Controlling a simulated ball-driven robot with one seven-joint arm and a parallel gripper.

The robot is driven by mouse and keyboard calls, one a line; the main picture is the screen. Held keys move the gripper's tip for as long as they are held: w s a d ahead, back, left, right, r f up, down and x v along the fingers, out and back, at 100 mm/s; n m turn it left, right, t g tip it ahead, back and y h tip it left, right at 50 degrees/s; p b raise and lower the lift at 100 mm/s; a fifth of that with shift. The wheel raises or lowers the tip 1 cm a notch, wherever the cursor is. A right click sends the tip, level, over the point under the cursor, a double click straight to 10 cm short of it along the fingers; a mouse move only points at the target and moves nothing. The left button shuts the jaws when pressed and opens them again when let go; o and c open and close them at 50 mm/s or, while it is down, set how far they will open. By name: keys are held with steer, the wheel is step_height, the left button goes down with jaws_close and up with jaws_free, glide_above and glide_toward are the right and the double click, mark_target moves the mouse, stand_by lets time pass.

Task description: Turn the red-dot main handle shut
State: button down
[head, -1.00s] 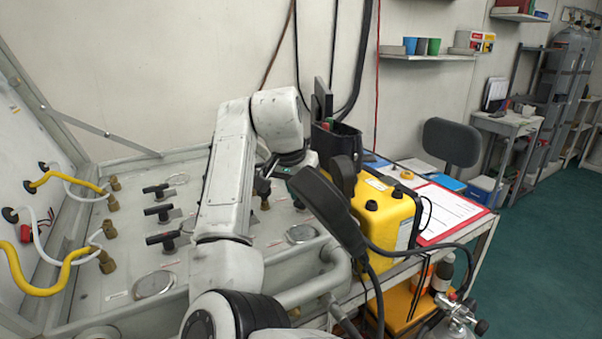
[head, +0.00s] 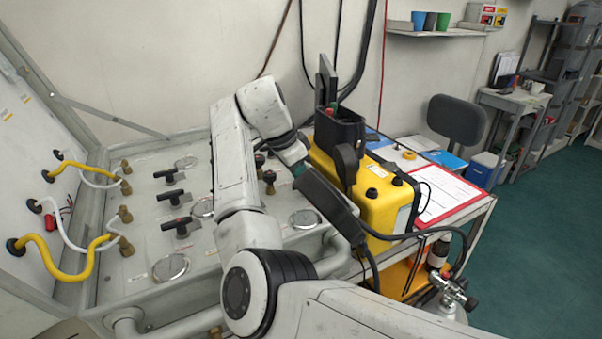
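The panel (head: 215,265) slopes beside the wall with three black lever handles on its left part: an upper one (head: 170,177), a middle one (head: 174,197) and a lower one (head: 181,226). They lie roughly sideways in the picture. I cannot make out a red dot, so I cannot tell which is the main handle; my arm covers part of the panel. Black knobs (head: 269,180) stand right of my arm. My gripper (head: 299,169) is at the end of my bent arm, above the panel's right side by the yellow box. Its fingers are hidden or indistinct against dark parts.
Yellow hoses (head: 40,260) and white hoses run at the left. A red clipboard (head: 445,197) lies at right. Open green floor (head: 530,240) lies beyond.

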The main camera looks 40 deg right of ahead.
stand_by(0.4)
steer(key=c, duration=1.1)
jaws_free()
steer(key=v, duration=1)
steer(key=shift+a+r, duration=0.1)
steer(key=shift+r, duration=0.3)
